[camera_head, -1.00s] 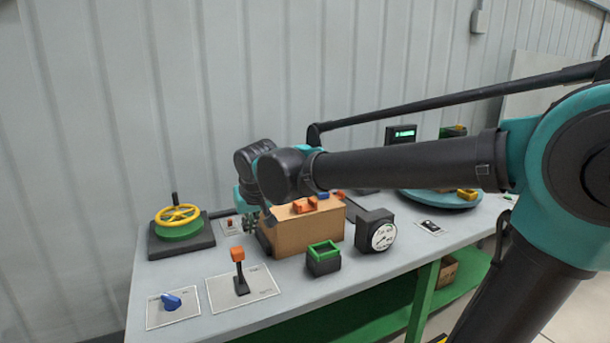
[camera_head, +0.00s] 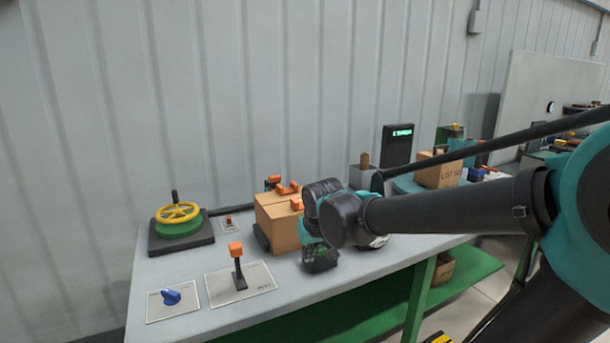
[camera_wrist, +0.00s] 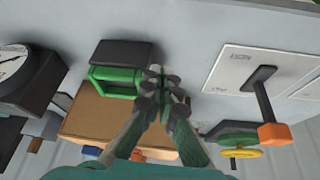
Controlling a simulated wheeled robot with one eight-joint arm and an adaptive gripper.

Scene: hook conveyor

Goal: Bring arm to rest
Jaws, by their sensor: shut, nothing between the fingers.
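My gripper shows in the wrist view (camera_wrist: 163,88) with its fingers together and nothing between them. In the head view my wrist and forearm hang over the right side of the cardboard box (camera_head: 283,235), and the fingers are hard to make out.
On the bench (camera_head: 215,262) stand a yellow handwheel (camera_head: 177,212), an orange-tipped lever (camera_head: 238,265) and a blue knob (camera_head: 171,297). A dial gauge (camera_wrist: 20,75) is left of the bin in the wrist view. A lit display (camera_head: 397,145) stands behind my arm.

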